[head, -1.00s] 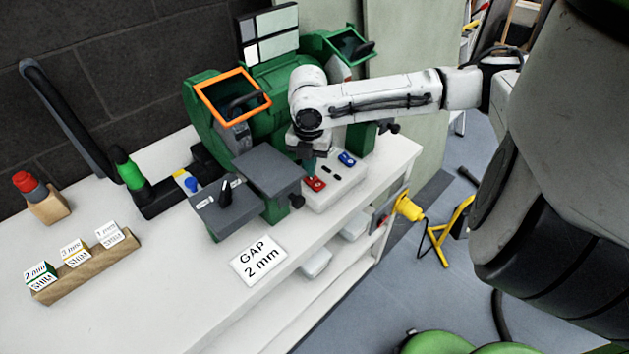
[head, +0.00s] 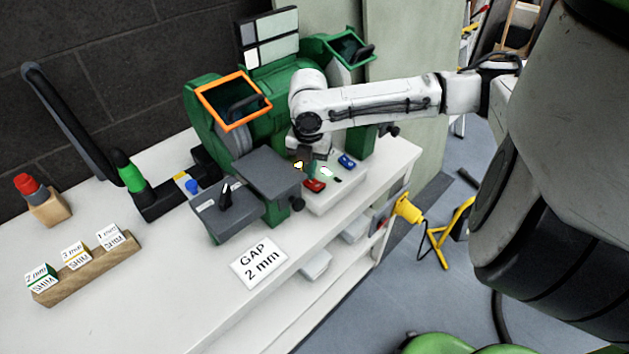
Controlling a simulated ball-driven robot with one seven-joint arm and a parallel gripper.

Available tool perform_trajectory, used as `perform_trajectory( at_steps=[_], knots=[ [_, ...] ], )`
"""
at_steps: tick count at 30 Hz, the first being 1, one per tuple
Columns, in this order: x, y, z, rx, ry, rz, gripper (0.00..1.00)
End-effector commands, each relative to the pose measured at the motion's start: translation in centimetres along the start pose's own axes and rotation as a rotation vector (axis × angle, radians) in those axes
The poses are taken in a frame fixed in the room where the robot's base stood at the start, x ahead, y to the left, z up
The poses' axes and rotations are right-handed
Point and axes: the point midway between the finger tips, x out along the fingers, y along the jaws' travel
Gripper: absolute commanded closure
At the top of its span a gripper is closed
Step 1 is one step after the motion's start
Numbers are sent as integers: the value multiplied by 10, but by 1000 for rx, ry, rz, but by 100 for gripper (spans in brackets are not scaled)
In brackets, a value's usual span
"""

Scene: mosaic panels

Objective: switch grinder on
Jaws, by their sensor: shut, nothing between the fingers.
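The green bench grinder (head: 282,78) stands at the back of the white bench, with an orange-framed shield (head: 233,101) over its left wheel. A pale switch box (head: 335,195) sits in front of it, with a red switch (head: 314,186) and a blue switch (head: 346,161). Between them a small spot (head: 327,172) glows bright white-green. My gripper (head: 305,164) points down just above and behind the red switch; its fingers are small, dark and partly lost against the grinder. It looks shut and empty. A small yellow glow (head: 298,165) shows by the fingers.
A grey rest plate (head: 266,171) lies close left of my gripper. The "GAP 2 mm" card (head: 259,262) lies in front. A wooden holder with shim blocks (head: 85,268) and a red-topped item (head: 28,182) stand left. A yellow lamp (head: 407,209) is right of the bench.

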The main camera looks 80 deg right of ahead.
Motion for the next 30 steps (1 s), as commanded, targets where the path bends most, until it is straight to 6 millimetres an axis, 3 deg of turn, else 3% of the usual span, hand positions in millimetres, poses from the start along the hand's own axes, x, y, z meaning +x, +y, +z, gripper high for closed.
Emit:
perform_trajectory(
  at_steps=[21,30],
  knots=[
    [-56,0,0,0,0,1,100],
    [-60,0,0,0,0,0,100]
  ],
)
